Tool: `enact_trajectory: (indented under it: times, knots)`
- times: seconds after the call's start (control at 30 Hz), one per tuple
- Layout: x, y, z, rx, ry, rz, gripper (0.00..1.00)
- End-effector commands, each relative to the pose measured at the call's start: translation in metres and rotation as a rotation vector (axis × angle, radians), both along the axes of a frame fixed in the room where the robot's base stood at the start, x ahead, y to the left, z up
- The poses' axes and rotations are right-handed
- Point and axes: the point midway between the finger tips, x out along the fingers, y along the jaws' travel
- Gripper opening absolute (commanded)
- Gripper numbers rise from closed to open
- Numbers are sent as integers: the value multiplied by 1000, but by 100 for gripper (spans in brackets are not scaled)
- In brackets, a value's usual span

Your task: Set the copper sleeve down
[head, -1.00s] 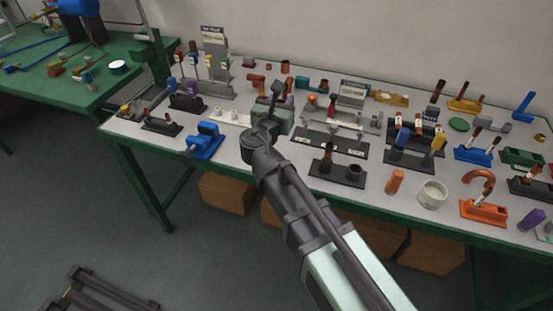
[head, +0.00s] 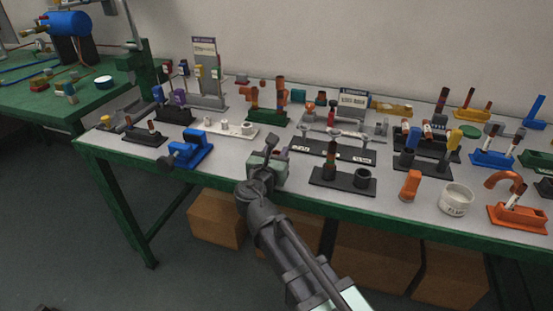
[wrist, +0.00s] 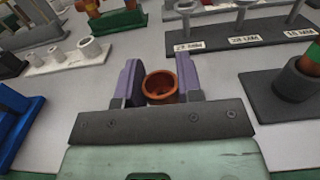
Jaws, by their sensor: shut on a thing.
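The copper sleeve (wrist: 160,87) is a short, open-topped copper-orange ring in the wrist view. It sits between the two purple-grey fingers of my gripper (wrist: 160,80), which is shut on it. In the head view my gripper (head: 279,156) is over the front part of the grey workbench top (head: 225,160), right of the blue vise. I cannot tell whether the sleeve touches the bench top.
A blue vise (head: 190,150) stands to the left and a black base with posts (head: 342,180) to the right. Behind are a white strip with pegs (head: 222,129), a green holder with copper pieces (head: 268,118) and a long labelled fixture (head: 333,151). Bare bench top surrounds the gripper.

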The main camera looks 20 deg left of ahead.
Motion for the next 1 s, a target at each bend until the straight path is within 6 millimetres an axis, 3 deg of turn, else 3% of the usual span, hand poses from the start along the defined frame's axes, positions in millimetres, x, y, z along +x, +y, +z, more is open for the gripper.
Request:
enact_trajectory:
  times: [0.5,0.53,0.7,1.0]
  knots:
    - [0,0,-12,1,1,0,10]
    - [0,0,-12,1,2,0,35]
    - [-1,-1,-13,2,3,-1,59]
    - [-2,-2,-9,2,4,-1,59]
